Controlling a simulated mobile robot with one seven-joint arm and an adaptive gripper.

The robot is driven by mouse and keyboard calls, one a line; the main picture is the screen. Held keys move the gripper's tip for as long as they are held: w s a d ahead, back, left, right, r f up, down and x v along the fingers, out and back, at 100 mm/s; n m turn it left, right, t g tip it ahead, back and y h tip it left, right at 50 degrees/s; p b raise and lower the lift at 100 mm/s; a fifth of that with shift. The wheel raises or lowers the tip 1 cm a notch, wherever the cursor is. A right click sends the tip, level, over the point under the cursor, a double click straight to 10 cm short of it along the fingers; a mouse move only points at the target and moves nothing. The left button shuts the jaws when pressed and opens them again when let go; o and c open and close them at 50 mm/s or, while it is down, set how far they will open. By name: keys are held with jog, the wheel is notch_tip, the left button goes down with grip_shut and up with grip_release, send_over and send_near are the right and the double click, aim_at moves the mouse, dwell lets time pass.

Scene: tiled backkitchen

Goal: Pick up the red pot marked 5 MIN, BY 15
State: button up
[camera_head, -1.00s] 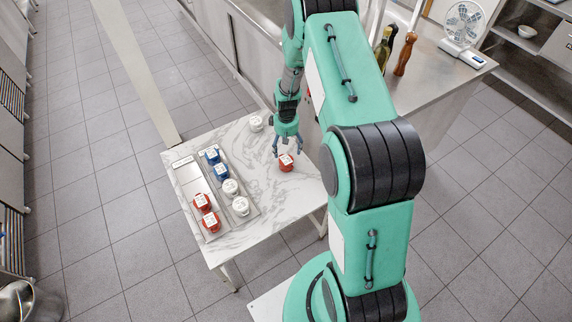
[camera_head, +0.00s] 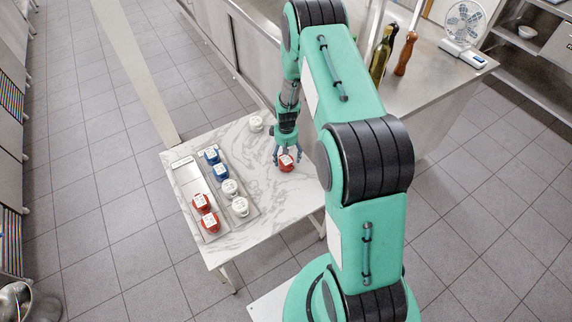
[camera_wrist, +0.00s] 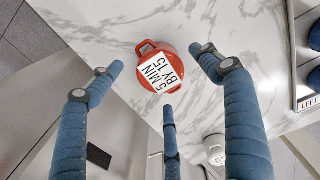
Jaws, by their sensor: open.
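The red pot (camera_wrist: 172,86) with a white label reading 5 MIN BY 15 stands upright on the marble table, seen from above in the wrist view. In the head view the red pot (camera_head: 286,163) is by itself, right of the tray. My gripper (camera_wrist: 158,75) is open, with its blue fingers spread around the pot's sides and apart from it. In the head view my gripper (camera_head: 287,157) is low over the pot, its fingertips close to it. The pot's far side is partly hidden there.
A white pot (camera_head: 256,124) stands near the back corner. Table space around the red pot is clear.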

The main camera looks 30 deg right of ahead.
aim_at(286, 159)
jog(key=shift+f+b, duration=0.55)
jog(key=shift+f, duration=1.8)
jog(key=c, duration=1.5)
jog(key=shift+r, duration=0.15)
jog(key=shift+c, duration=0.2)
jog(key=shift+w+r, duration=0.1)
jog(key=shift+r, duration=0.5)
notch_tip(286, 159, up, 2)
jog(key=shift+d+r+p, duration=0.1)
jog(key=shift+r+p, duration=0.05)
jog(key=shift+p, duration=0.45)
jog(key=s+a, duration=0.1)
jog(key=s, duration=0.4)
jog(key=s+a+p, duration=0.1)
jog(key=s+a, duration=0.1)
jog(key=s, duration=0.3)
jog(key=s+a+r+p, duration=0.1)
jog(key=s+a, duration=0.1)
jog(key=s, duration=0.3)
jog(key=shift+s+a+r, duration=0.1)
jog(key=shift+s, duration=0.05)
